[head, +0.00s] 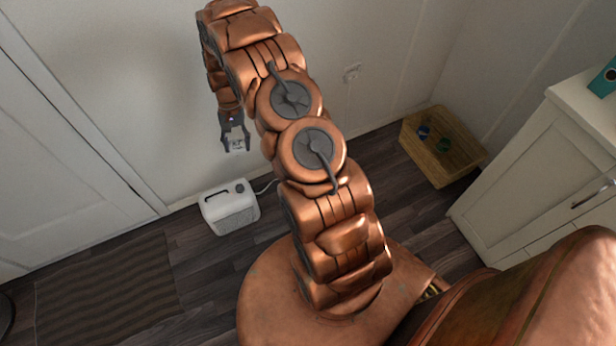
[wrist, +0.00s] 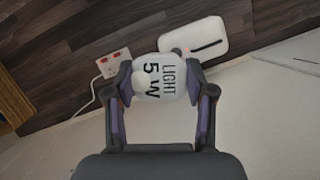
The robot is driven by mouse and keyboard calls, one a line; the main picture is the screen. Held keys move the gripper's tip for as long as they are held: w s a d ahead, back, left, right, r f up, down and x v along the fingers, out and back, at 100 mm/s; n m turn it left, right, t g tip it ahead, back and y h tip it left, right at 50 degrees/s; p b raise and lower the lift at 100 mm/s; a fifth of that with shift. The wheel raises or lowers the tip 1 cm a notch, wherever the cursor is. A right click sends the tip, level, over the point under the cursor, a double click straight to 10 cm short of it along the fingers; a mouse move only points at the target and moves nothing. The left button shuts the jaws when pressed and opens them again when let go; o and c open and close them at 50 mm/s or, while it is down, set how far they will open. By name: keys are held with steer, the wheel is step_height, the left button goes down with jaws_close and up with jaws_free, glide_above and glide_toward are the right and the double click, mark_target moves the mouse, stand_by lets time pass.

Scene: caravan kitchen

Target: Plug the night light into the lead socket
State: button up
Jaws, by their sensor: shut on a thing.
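My gripper (head: 235,141) is shut on the white night light (wrist: 160,80), which carries the words "LIGHT 5 W". In the head view it hangs above the floor near the wall, and the night light (head: 238,146) shows small between the fingers. The lead socket (wrist: 116,61), a white block with red marks, lies on the dark floor. The two look apart. In the head view I cannot make out the lead socket; my arm blocks part of the floor.
A white cabinet (head: 545,170) bounds the right.

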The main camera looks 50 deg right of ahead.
steer(key=shift+s+d+f+m+t+y+b, duration=0.25)
steer(key=shift+s+d+f+m+t+b, duration=0.65)
steer(key=shift+d+f+m+b, duration=3.2)
steer(key=shift+s+d+f+m+t+y+b, duration=0.3)
steer(key=shift+s+d+f+m+t+b, duration=0.6)
steer(key=shift+d+f+b, duration=6.55)
steer(key=shift+s+d+f+m+t+y+b, duration=0.4)
steer(key=shift+s+d+f+m+b, duration=1.25)
steer(key=shift+f, duration=8.25)
steer(key=shift+w+a+f+m+h, duration=0.15)
steer(key=shift+w+a+f+m, duration=0.1)
steer(key=shift+f, duration=0.2)
steer(key=shift+w+a+f+m+h, duration=0.1)
steer(key=shift+w+a+f+m, duration=0.1)
steer(key=shift+f, duration=0.2)
steer(key=shift+a+p, duration=0.2)
steer(key=shift+p, duration=0.25)
steer(key=shift+f, duration=1.1)
steer(key=o, duration=1.2)
